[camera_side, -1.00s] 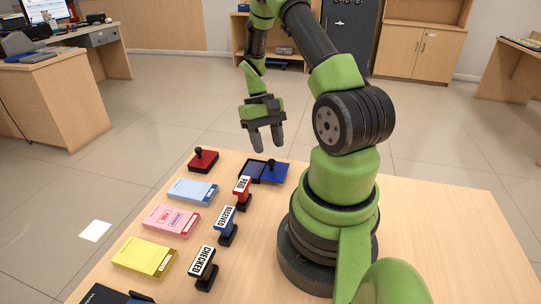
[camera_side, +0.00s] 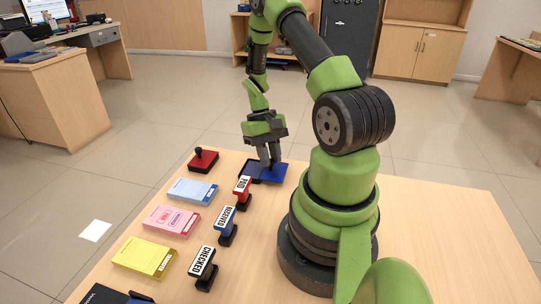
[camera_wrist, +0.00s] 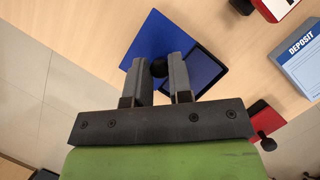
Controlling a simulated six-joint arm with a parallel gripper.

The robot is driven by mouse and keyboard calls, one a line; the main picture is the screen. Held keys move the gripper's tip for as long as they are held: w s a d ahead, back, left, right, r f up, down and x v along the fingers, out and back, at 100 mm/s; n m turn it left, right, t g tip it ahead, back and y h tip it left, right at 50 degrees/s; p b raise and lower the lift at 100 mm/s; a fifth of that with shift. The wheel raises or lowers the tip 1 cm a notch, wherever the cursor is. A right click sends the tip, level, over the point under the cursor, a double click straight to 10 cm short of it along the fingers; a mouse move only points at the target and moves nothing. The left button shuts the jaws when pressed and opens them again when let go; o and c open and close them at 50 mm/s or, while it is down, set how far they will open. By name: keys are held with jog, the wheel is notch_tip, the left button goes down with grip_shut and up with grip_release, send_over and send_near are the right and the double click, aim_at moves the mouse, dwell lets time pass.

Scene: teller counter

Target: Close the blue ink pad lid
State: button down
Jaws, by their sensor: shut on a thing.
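The blue ink pad lies open on the counter at the far edge. Its blue lid (camera_side: 281,174) lies flat to the right of the dark-rimmed blue pad base (camera_side: 254,168) in the side view. In the wrist view the lid (camera_wrist: 152,39) is at left and the base (camera_wrist: 207,72) at right. A round black knob (camera_wrist: 159,68) stands on the lid. My gripper (camera_side: 269,164) points down at the lid, and its fingers (camera_wrist: 161,70) are shut on the knob, one on each side. The fingers hide part of the lid and base.
A closed red ink pad (camera_side: 204,163) lies left of the blue one. Red PAID (camera_side: 242,191), blue (camera_side: 226,226) and black CHECKED (camera_side: 204,268) stamps stand nearby, beside blue (camera_side: 192,192), pink (camera_side: 171,220) and yellow (camera_side: 145,258) boxes. The counter's right side is clear.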

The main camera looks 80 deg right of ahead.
jog(key=w, duration=0.6)
jog(key=shift+w, duration=0.1)
jog(key=c, duration=1)
grip_release()
jog(key=shift+c, duration=0.2)
jog(key=shift+r, duration=0.15)
jog(key=v, duration=0.9)
jog(key=shift+w+d+r, duration=0.1)
jog(key=shift+d+r, duration=0.05)
jog(key=shift+r, duration=0.2)
